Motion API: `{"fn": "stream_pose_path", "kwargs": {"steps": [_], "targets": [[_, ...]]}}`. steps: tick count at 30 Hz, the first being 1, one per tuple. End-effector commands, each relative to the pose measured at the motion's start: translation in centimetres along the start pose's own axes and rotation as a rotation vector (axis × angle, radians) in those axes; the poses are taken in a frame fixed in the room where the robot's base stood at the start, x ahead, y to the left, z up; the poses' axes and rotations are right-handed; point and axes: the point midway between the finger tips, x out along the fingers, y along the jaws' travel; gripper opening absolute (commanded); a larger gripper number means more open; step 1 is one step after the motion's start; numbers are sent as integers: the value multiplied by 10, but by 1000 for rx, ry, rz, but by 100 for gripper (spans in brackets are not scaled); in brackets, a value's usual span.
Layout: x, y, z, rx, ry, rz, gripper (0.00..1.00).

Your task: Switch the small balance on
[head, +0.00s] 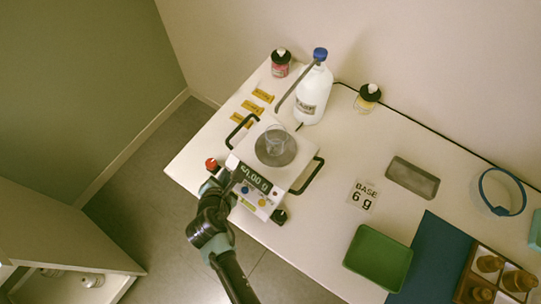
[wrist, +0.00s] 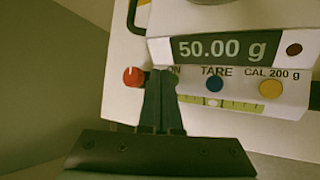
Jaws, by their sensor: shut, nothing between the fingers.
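The small balance (head: 285,178) is a white box on the table with a round grey pan (head: 289,153) that holds a clear glass beaker (head: 275,142). Its display (wrist: 222,48) is lit and reads 50.00 g. Below it are a blue TARE button (wrist: 214,84) and a yellow CAL 200 g button (wrist: 270,88). My gripper (wrist: 160,80) is shut and empty, its fingertips at the ON label, covering the place of the ON button. I cannot tell whether they touch it. The gripper also shows at the balance's front left in the head view (head: 229,180).
A red knob (wrist: 132,77) sits left of the fingers. Black handles (head: 308,177) flank the balance. Behind stand a white bottle (head: 314,95) and a dark-capped jar (head: 281,65). A BASE 6 g card (head: 363,196) and green tray (head: 378,259) lie to the right.

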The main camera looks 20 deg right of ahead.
Motion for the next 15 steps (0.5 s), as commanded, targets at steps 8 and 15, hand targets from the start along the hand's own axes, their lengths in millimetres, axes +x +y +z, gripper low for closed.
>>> {"fn": "stream_pose_path", "kwargs": {"steps": [8,15], "targets": [[-1,1,1,0,0,0,0],[-15,11,11,0,0,0,0]]}}
